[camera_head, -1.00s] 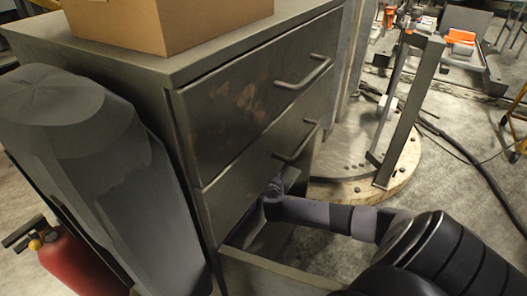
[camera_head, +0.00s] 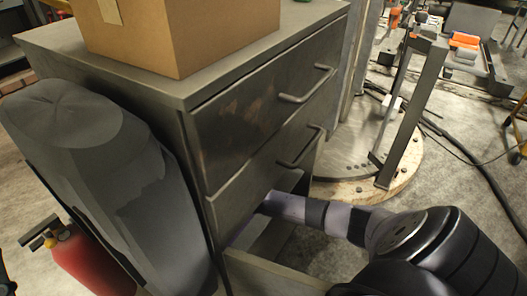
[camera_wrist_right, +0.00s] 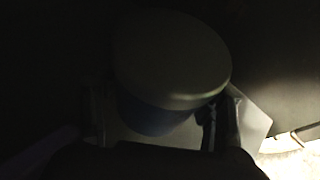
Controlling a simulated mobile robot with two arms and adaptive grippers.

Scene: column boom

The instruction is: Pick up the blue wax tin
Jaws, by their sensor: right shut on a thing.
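The blue wax tin (camera_wrist_right: 172,62) fills the middle of the dark right wrist view. It shows a wide, dull round lid and a bluish body below. My right gripper (camera_wrist_right: 160,122) is shut on it, with a finger at each side of the body. In the head view my right arm reaches from the lower right into the open bottom drawer (camera_head: 278,272) of a grey metal cabinet. The drawer and cabinet hide the gripper and tin there. My left gripper is not in view.
The cabinet (camera_head: 262,110) has two closed drawers with bar handles above the open one. A cardboard box (camera_head: 185,35) stands on its top. A red fire extinguisher (camera_head: 88,262) is at the lower left. A round base with a metal post (camera_head: 412,110) stands at the right.

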